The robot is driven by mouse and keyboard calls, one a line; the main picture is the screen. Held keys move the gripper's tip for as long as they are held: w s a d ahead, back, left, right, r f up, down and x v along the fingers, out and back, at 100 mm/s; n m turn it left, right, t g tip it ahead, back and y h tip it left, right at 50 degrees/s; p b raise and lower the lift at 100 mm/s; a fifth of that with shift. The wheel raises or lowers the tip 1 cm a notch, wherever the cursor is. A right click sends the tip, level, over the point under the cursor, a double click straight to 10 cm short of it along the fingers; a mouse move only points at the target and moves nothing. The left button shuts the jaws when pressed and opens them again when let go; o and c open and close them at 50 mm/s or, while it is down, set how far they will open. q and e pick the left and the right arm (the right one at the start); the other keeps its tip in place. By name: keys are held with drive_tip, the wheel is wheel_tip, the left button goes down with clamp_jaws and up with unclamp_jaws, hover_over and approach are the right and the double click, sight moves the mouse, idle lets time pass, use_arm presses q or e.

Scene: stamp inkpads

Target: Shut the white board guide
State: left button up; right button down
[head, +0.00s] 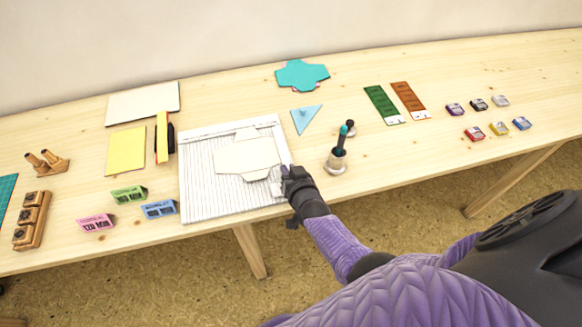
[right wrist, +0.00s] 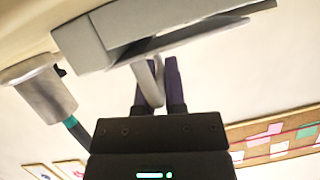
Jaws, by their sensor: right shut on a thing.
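The white board (head: 200,190) lies on the table, with fine grooves across it and a cream cut card (head: 247,157) on top. My right gripper (head: 286,172) is at the board's right edge. In the right wrist view, its purple fingers (right wrist: 163,82) are shut on a curved grey handle (right wrist: 150,78). The handle hangs by a grey bar (right wrist: 195,38) that stands at an angle to the slab beside it, with a wedge-shaped gap between them. I take this bar to be the guide; how far it is open is hard to tell. My left gripper is not in view.
A metal pot (head: 337,162) with a teal-handled tool stands close to the right of my gripper. Small folded cards (head: 160,209) stand left of the board. A blue triangle (head: 305,118) and several inkpads (head: 499,128) lie further right.

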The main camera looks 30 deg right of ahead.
idle(0.3)
drive_tip(key=c, duration=0.7)
unclamp_jaws()
drive_tip(key=p+v, duration=0.5)
drive_tip(key=v, duration=0.5)
drive_tip(key=shift+p, duration=0.35)
drive_tip(key=shift+f, duration=0.15)
